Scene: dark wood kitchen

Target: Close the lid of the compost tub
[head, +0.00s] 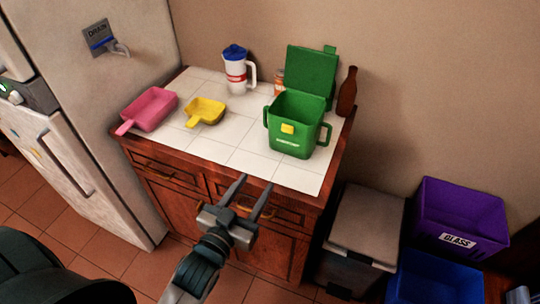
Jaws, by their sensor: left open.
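The green compost tub (291,128) stands upright at the right of the white tiled counter. Its green lid (312,74) is open, raised at the tub's back and leaning upward. My right gripper is not in view.
A brown bottle (347,92) stands right of the lid, close to it. A small orange-labelled jar (279,82) and a white jug (236,72) are at the back. Yellow (206,111) and pink (150,108) scoops lie left. Bins, including a purple one (460,215), stand right of the cabinet.

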